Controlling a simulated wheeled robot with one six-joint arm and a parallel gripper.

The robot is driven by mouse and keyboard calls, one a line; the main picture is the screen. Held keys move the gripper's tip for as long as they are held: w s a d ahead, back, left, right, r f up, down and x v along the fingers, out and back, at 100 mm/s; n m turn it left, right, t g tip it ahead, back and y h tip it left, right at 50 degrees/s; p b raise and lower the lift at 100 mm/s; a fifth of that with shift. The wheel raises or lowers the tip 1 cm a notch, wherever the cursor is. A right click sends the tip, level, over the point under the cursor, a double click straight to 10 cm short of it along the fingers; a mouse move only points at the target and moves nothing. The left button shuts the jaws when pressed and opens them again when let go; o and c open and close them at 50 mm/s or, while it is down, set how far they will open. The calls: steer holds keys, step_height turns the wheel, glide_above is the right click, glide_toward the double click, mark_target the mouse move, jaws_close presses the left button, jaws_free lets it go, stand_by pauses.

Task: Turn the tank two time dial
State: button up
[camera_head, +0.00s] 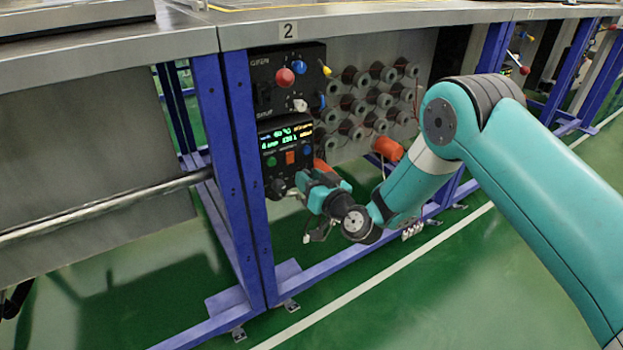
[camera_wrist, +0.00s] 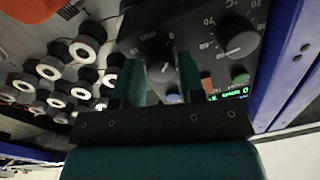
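The tank two control panel (camera_head: 265,150) is a black box with a lit display, under the label 2 (camera_head: 288,30). In the wrist view, upside down, a black dial with a white pointer (camera_wrist: 160,70) and a printed scale sits between my gripper's fingers (camera_wrist: 158,62). The fingers are apart, one on each side of it; I cannot tell whether they touch it. A second black dial (camera_wrist: 238,38) marked °C is to the right; it also shows in the head view (camera_head: 278,187). In the head view my gripper (camera_head: 306,180) is at the panel's lower right and hides the first dial.
Blue frame posts (camera_head: 235,170) stand left of the panels. Rows of grey round spools (camera_head: 352,102) are to the right. Orange (camera_wrist: 208,85) and green (camera_wrist: 240,78) buttons are close to my right finger in the wrist view.

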steer(key=c, duration=0.5)
steer(key=shift+d, duration=0.1)
steer(key=shift+m, duration=0.3)
steer(key=shift+w+m+t+p, duration=0.2)
steer(key=shift+m+p, duration=0.6)
steer(key=shift+m, duration=3.15)
steer(key=shift+s+m+t+p, duration=0.1)
steer(key=shift+m+t+p, duration=0.45)
steer(key=shift+m, duration=3.4)
steer(key=shift+g+p, duration=0.25)
steer(key=shift+p, duration=0.05)
